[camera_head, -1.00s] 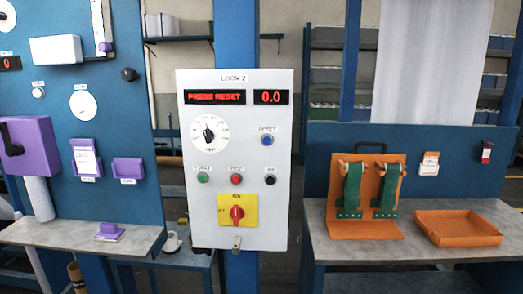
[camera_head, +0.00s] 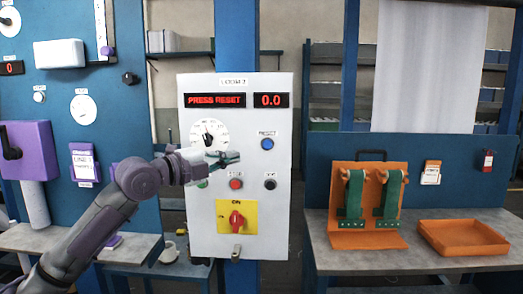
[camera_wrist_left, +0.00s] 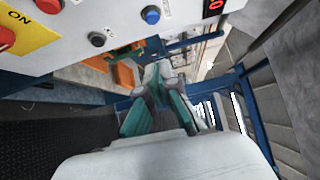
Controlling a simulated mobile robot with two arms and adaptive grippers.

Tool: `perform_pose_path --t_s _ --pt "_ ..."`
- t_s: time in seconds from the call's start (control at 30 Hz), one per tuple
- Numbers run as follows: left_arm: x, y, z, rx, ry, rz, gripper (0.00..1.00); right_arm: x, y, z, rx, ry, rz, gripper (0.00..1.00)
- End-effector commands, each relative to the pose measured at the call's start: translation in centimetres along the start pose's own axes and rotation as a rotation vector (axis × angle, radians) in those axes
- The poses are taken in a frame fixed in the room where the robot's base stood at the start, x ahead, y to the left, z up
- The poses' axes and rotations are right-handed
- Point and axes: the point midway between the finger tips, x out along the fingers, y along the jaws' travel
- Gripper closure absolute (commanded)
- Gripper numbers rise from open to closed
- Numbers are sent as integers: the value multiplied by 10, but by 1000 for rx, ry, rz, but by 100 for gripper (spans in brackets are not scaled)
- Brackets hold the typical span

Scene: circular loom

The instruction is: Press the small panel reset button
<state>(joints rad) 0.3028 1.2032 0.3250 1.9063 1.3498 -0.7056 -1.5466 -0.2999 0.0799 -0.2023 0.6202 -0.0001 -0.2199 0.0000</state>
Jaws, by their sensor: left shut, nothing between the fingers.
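The loom panel (camera_head: 208,236) is a white upright box with a red "PRESS RESET" display (camera_head: 215,100). The blue reset button (camera_head: 267,144) sits on its right side, below its label; it also shows in the left wrist view (camera_wrist_left: 150,15). My left gripper (camera_head: 236,157) is in front of the panel, left of and slightly below the blue button, shut and empty. It covers part of the dial and the green button. In the left wrist view the shut fingers (camera_wrist_left: 160,68) point along the panel, apart from the blue button. My right gripper is not in view.
The panel also bears a red button (camera_head: 236,184), a black button (camera_head: 270,185) and a red switch (camera_head: 237,220) on a yellow plate. A bench (camera_head: 355,264) at the right holds an orange stand and an orange tray (camera_head: 462,238). Space right of the panel is open.

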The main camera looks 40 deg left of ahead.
Motion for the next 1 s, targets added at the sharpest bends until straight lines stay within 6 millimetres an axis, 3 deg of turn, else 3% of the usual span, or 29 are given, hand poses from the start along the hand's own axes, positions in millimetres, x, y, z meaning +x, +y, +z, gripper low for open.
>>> perform_pose_path --t_s 0.37,0.47,0.83,1.0 --pt "10 -3 2 -8 -3 -1 100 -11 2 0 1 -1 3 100" --pt "23 -6 2 -9 -2 -3 100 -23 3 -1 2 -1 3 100" --pt "102 -6 1 -11 -1 -3 100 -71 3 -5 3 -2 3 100" --pt "119 -3 20 -11 -5 0 100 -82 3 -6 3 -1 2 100"
